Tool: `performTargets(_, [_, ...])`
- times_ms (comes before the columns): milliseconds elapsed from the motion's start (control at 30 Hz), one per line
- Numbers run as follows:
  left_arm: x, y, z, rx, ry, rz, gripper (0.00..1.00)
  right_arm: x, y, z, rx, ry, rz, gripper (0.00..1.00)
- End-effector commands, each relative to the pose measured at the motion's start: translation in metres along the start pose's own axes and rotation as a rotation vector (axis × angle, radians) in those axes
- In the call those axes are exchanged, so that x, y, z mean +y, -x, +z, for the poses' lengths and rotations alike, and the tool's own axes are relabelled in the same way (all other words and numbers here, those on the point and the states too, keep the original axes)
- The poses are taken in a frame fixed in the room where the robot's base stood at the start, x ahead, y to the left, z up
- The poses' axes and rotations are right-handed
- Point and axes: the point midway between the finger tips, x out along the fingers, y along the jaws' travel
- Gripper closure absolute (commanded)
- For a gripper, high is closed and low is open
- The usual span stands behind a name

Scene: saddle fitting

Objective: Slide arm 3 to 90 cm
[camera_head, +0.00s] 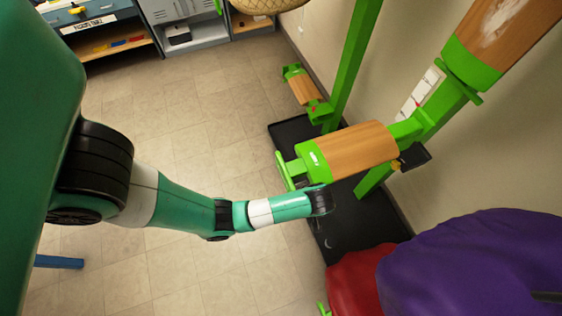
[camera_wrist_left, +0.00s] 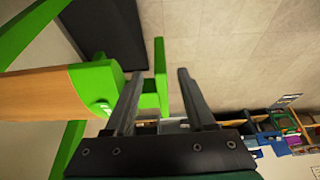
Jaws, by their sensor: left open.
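A green rack post (camera_head: 352,65) carries several wood-topped arms with green end pieces. The nearest uncovered arm (camera_head: 355,150) points left, and its green upright end plate (camera_head: 283,170) is at its tip. I cannot tell which arm is number 3. My left gripper is at this tip, mostly hidden behind my wrist in the head view. In the left wrist view my left gripper (camera_wrist_left: 160,78) is open, with the green end plate (camera_wrist_left: 161,62) showing between its fingers. I cannot tell whether they touch it. The wooden arm (camera_wrist_left: 35,95) extends left there. My right gripper is not in view.
A lower wooden arm (camera_head: 304,90) and a higher one (camera_head: 500,35) are on the same rack. A black base mat (camera_head: 350,228) lies below. A purple cover (camera_head: 480,265) and a red one (camera_head: 360,285) fill the lower right.

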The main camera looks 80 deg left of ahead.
Motion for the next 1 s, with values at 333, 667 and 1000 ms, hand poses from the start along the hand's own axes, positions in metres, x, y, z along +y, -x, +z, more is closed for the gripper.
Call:
performTargets(333, [-0.006, 0.004, -0.006, 0.005, 0.000, -0.012, 0.45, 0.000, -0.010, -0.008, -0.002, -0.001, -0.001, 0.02])
performTargets(667, [-0.008, -0.060, -0.006, 0.005, 0.001, -0.014, 0.45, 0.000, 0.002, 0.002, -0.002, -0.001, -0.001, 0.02])
performTargets(1000, [-0.007, -0.106, -0.007, 0.004, 0.001, -0.009, 0.45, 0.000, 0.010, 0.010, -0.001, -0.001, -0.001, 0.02])
